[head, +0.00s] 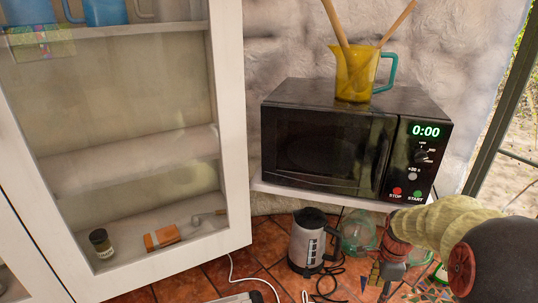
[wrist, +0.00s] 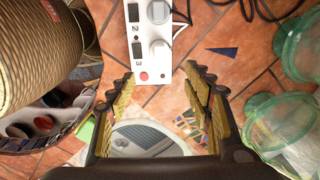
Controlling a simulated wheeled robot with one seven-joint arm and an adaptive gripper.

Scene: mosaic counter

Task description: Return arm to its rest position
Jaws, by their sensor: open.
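My gripper (head: 378,282) is at the lower right of the head view, at the end of my arm, above the tiled counter (head: 205,283). In the wrist view my gripper (wrist: 158,82) has its two yellow-padded fingers spread apart with nothing between the tips. It points down toward the terracotta counter. A white rounded object (wrist: 140,132) with a grey panel shows lower down between the fingers, partly hidden by the gripper body. I cannot tell whether anything touches the fingers.
A white knobbed device (wrist: 150,38), a woven vessel (wrist: 38,48), a filled basket (wrist: 45,122) and green glass vessels (wrist: 300,46) surround the gripper. A kettle (head: 307,240) stands left of it. A microwave (head: 325,145) bears a yellow jug (head: 352,75). A glazed cabinet (head: 231,130) stands left.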

